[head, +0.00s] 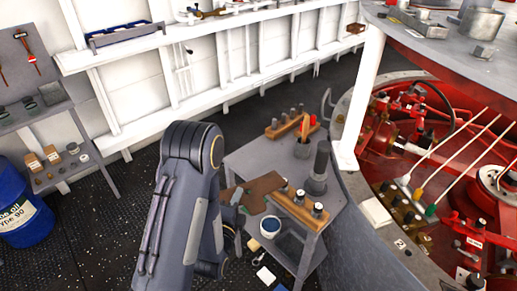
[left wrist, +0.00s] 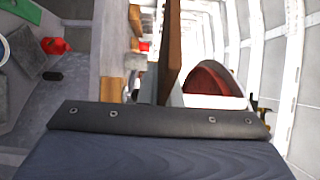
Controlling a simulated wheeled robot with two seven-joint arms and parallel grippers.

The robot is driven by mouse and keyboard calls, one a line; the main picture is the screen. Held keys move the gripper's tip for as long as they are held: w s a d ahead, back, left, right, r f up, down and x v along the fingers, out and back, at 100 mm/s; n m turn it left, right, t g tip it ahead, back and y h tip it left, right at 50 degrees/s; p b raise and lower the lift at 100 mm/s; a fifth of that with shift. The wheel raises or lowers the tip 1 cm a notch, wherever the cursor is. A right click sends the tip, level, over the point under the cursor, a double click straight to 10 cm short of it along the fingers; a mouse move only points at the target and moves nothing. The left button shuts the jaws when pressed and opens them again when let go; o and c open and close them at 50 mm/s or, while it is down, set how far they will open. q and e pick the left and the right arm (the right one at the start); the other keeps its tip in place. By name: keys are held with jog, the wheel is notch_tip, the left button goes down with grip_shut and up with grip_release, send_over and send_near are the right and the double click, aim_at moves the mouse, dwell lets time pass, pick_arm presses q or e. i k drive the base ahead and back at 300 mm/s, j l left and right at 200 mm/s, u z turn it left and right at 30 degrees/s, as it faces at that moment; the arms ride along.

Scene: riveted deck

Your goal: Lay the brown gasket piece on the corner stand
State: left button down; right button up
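The brown gasket piece (head: 265,187) is a flat, irregular sheet over the grey corner stand (head: 250,155) in the head view. My left gripper (head: 238,197) is at the sheet's left end and appears shut on it. In the left wrist view the brown gasket piece (left wrist: 171,45) shows edge-on, as a strip standing out beyond the gripper housing. The fingertips are hidden there. The sheet looks roughly level with the stand top; whether it touches the top is not clear. My right gripper is in neither view.
The stand carries wooden blocks with metal parts (head: 285,122) (head: 300,204), a cup of tools (head: 303,147) and a dark stepped cylinder (head: 319,170). Red machinery (head: 420,140) fills the right; a blue drum (head: 22,210) stands left.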

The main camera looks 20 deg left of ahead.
aim_at(274, 166)
jog(key=i+j, duration=0.15)
jog(key=j, duration=0.25)
jog(key=i+j+z, duration=0.1)
jog(key=j, duration=0.25)
jog(key=i+j, duration=0.2)
jog(key=j, duration=0.2)
jog(key=i+j+z, duration=0.1)
jog(key=j, duration=0.3)
jog(key=i+j, duration=0.2)
jog(key=j, duration=0.2)
jog(key=i+j+z, duration=0.1)
jog(key=j, duration=0.3)
